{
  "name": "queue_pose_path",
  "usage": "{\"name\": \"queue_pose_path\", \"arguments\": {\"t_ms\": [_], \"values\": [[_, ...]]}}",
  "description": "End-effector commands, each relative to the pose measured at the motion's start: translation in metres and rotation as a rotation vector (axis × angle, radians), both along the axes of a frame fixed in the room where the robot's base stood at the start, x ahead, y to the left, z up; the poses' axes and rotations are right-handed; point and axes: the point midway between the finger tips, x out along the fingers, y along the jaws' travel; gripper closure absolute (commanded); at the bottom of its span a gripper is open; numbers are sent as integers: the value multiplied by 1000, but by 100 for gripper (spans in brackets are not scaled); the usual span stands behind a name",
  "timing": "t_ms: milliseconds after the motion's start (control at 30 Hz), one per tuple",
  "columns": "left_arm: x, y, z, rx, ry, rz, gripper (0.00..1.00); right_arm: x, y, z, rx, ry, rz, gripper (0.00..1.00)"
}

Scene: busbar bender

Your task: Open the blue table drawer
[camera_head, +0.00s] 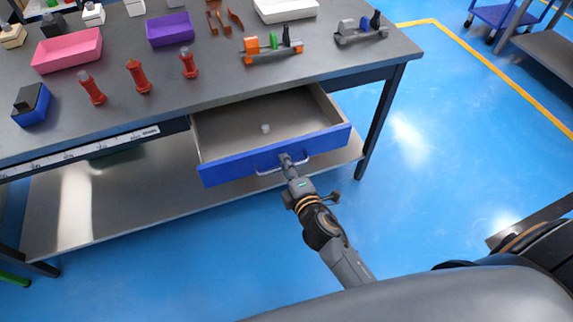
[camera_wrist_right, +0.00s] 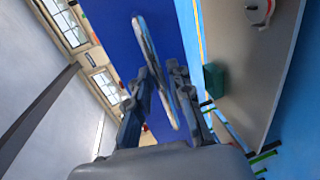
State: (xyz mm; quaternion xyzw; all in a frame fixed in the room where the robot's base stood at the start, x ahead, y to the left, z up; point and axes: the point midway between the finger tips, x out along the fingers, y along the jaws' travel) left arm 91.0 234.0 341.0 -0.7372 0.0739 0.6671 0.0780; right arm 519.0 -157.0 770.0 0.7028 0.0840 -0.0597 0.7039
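The table drawer has a blue front (camera_head: 230,169) and a grey inside. It stands pulled out from under the grey table top, with its inside visible from above. A light metal bar handle (camera_head: 268,171) is on the drawer front. My right gripper (camera_head: 287,160) is at the middle of this handle. In the right wrist view the handle (camera_wrist_right: 150,45) runs between the two fingers of my right gripper (camera_wrist_right: 162,75), which look closed on it. The blue drawer front (camera_wrist_right: 110,25) fills the area behind. My left gripper is not in view.
A small pale piece (camera_head: 265,128) lies in the drawer. The table top (camera_head: 215,75) holds a pink tray (camera_head: 68,51), a purple tray (camera_head: 170,29), several red parts and tool holders. A lower shelf (camera_head: 120,205) is beneath. Blue floor (camera_head: 440,150) is clear to the right.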

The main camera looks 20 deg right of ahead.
Motion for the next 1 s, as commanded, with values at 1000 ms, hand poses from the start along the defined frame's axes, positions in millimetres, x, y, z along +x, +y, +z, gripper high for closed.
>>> {"name": "queue_pose_path", "arguments": {"t_ms": [1000], "values": [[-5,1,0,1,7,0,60,-118,-4,24,0,0,0,80]]}}
